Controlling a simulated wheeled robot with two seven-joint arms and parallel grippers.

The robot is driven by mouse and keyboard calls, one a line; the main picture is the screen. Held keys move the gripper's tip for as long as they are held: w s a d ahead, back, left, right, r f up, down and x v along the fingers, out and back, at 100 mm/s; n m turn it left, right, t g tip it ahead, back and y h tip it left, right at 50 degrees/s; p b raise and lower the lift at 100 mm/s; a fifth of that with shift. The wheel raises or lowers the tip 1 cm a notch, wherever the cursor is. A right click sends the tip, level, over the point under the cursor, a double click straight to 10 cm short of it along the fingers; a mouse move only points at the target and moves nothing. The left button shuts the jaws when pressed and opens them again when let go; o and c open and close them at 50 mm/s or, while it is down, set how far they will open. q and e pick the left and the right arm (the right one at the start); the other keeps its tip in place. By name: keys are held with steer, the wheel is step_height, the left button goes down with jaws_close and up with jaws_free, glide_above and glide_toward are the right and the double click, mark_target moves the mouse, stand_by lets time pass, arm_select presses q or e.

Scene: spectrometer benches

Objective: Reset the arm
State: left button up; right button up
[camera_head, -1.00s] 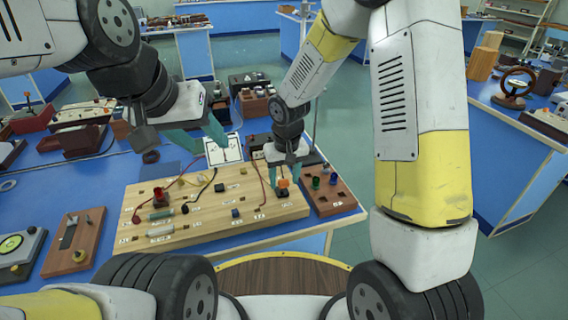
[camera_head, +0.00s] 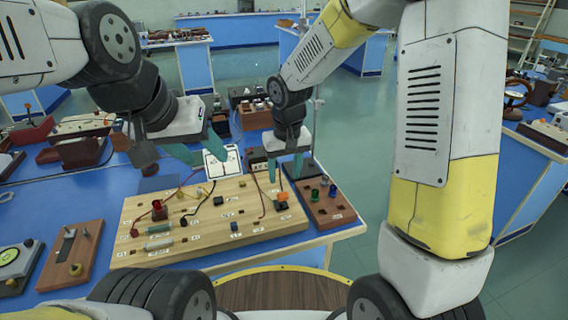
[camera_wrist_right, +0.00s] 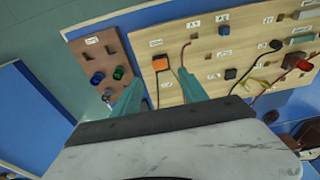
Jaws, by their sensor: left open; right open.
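My right gripper (camera_head: 285,170) is open and empty, above the right end of the pale wooden circuit board (camera_head: 185,236). In the right wrist view its teal fingers (camera_wrist_right: 160,93) are apart, with an orange switch (camera_wrist_right: 160,64) on the board beyond the gap between them. The orange switch (camera_head: 282,196) shows below the gripper in the head view, apart from it.
A brown block (camera_head: 327,212) with green and blue terminals stands right of the board. Red and black wires, a red part (camera_head: 159,210) and several small components lie on the board. Wooden apparatus (camera_head: 71,256) sits at left. Open floor lies right of the bench.

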steer(key=s+d+r+m+t+y, duration=0.1)
steer(key=s+d+r+t, duration=0.1)
steer(key=s+d+r, duration=0.4)
steer(key=s+d+r+m+t, duration=0.2)
steer(key=s+d+r, duration=0.5)
steer(key=s+r, duration=0.4)
steer(key=shift+s+d+r+t+y, duration=0.25)
steer(key=shift+d+r+t+y, duration=0.05)
steer(key=shift+y, duration=0.1)
